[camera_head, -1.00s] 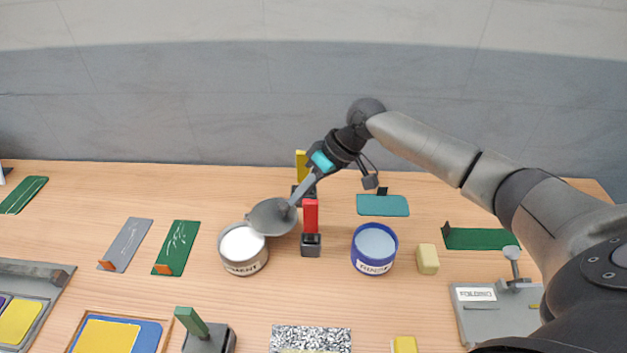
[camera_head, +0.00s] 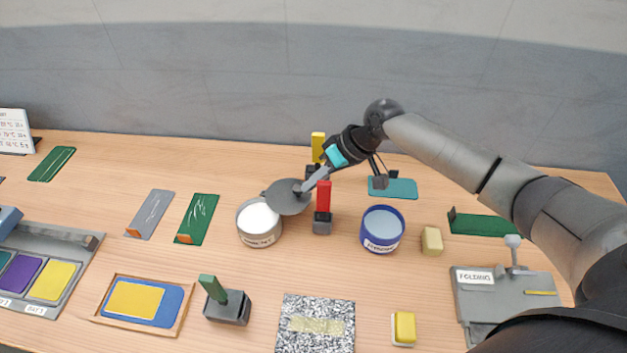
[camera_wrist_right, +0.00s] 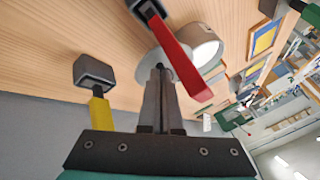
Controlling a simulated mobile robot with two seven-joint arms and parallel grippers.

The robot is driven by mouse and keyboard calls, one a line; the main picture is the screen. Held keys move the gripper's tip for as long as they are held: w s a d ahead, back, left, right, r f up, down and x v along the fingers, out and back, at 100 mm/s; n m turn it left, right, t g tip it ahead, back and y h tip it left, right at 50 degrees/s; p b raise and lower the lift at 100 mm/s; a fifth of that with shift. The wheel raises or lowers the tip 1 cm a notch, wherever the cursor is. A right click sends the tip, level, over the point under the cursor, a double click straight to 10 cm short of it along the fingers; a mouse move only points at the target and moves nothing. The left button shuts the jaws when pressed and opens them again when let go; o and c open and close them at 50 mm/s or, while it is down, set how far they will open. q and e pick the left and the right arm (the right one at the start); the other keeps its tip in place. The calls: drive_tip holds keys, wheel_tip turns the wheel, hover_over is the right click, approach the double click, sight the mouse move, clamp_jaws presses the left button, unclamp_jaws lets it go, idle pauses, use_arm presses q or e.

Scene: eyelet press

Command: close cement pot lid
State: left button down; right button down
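The cement pot (camera_head: 259,226) is a grey, labelled tub with white contents, standing open left of centre on the table. Its round grey lid (camera_head: 282,201) stands raised and tilted at the pot's right rear edge. My right gripper (camera_head: 304,188) has its fingers together, with the tips at the lid's upper face. In the right wrist view, the fingers (camera_wrist_right: 160,72) are close together in front of the lid (camera_wrist_right: 183,66), and the open pot (camera_wrist_right: 203,48) is behind. I cannot see anything between the fingertips. My left gripper is not in view.
A red-handled tool (camera_head: 323,203) stands close to the lid's right and a yellow-handled one (camera_head: 318,147) behind it. A blue pot (camera_head: 382,230) stands farther right. A green-handled stamp (camera_head: 228,304) is in front.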

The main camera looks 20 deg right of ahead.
drive_tip(key=shift+s, duration=0.1)
idle(0.5)
drive_tip(key=shift+s+a+p, duration=0.1)
drive_tip(key=shift+s+p, duration=0.1)
drive_tip(key=shift+p, duration=0.15)
drive_tip(key=shift+f, duration=0.1)
drive_tip(key=shift+w, duration=0.1)
